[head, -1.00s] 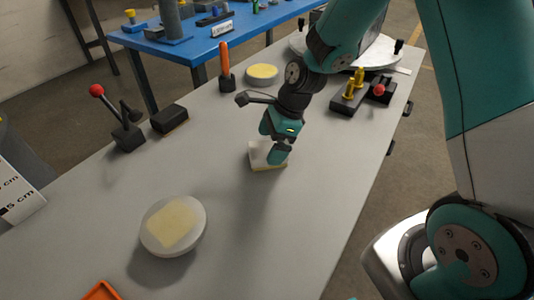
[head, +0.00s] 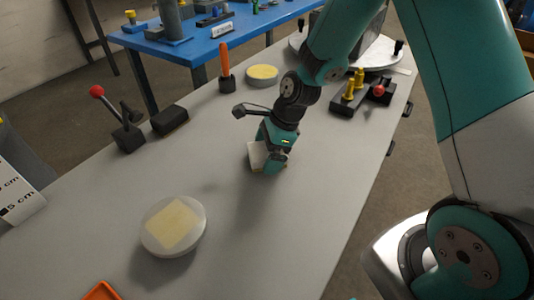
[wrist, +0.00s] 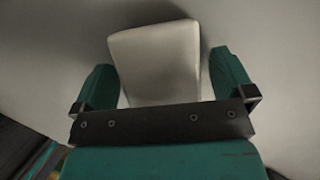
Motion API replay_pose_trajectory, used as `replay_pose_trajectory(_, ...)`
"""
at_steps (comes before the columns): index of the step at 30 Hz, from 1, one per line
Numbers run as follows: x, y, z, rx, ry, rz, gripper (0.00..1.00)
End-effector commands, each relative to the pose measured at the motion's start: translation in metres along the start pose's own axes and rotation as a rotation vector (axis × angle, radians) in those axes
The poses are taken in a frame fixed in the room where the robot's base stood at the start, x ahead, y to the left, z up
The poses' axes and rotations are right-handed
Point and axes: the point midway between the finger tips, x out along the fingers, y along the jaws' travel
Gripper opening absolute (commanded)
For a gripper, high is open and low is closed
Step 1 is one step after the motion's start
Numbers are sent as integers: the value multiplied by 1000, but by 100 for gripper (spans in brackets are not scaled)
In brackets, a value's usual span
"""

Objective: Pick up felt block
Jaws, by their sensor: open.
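A pale, off-white block, which I take to be the felt block (head: 256,156), sits on the grey bench, partly hidden by my gripper (head: 269,160). In the wrist view the block (wrist: 157,62) stands between the two teal fingers of my gripper (wrist: 162,72). The fingers are open, one on each side. A narrow gap shows at the right finger; the left finger is very close to the block's lower left edge. Whether it touches cannot be told.
A round whitish dish (head: 158,242) with a yellow square lies nearer on the bench (head: 270,240). A dark block (head: 170,121) and red-knobbed lever (head: 128,137) stand left. An orange-handled tool (head: 225,72), yellow-topped disc (head: 262,75) and dark fixture (head: 352,100) stand behind.

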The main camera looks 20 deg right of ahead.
Motion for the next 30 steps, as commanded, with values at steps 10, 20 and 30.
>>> replay_pose_trajectory(10, 0, 0, 0, 0, 0, -1, 70)
replay_pose_trajectory(20, 0, 0, 0, 0, 0, -1, 44)
replay_pose_trajectory(30, -31, -1, 13, -3, -2, -6, 44)
